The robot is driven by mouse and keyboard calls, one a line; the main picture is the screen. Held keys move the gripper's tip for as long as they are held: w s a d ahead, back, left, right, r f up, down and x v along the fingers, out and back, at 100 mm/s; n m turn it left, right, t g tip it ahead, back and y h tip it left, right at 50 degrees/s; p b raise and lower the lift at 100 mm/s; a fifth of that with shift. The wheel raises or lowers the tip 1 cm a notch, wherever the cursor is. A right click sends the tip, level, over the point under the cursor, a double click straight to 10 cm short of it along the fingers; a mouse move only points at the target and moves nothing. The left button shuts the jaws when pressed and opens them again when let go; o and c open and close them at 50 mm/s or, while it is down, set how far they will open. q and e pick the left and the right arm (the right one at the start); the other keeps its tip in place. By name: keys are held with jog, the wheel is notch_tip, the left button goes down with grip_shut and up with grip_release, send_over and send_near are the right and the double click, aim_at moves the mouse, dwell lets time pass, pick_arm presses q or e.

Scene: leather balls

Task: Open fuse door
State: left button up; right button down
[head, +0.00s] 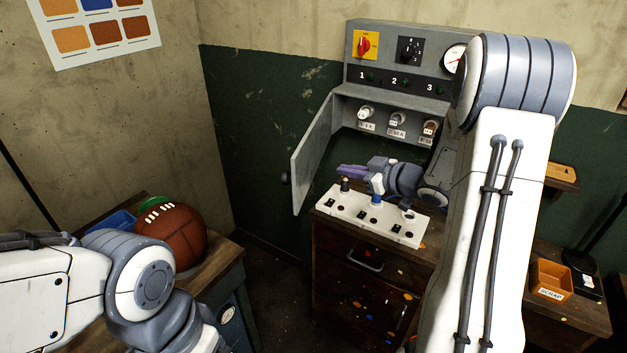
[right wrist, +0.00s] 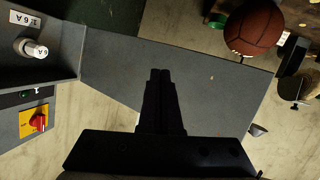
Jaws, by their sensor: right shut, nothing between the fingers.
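The grey fuse door (head: 314,158) stands swung out to the left of the grey fuse box (head: 400,97), and the compartment is exposed. My right gripper (head: 345,171) is shut and empty, pointing left in front of the compartment, to the right of the door. In the right wrist view its shut fingers (right wrist: 160,76) overlap the door panel (right wrist: 225,85); I cannot tell whether they touch it. A fuse (right wrist: 35,50) shows at the left there. My left arm enters at lower left; its gripper is out of the picture.
A white switch strip (head: 372,216) lies on the wooden cabinet (head: 340,275) below my right gripper. A brown leather ball (head: 172,237) sits on a bench at the left. An orange scrap bin (head: 551,280) stands at the right. My right arm hides part of the box.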

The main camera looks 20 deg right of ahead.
jog(key=s+d+r+n+g+y, duration=0.1)
jog(key=s+r+n+g+y, duration=0.2)
jog(key=s+y, duration=0.75)
jog(key=n+h+p, duration=0.1)
jog(key=p, duration=0.5)
send_near(301, 180)
jog(key=x, duration=0.6)
jog(key=shift+s+a+r, duration=0.2)
jog(key=shift+r, duration=0.1)
jog(key=shift+w+a+f, duration=0.1)
jog(key=shift+w+a, duration=0.1)
jog(key=shift+a, duration=0.05)
jog(key=shift+w+a+h, duration=0.1)
jog(key=shift+h, duration=0.15)
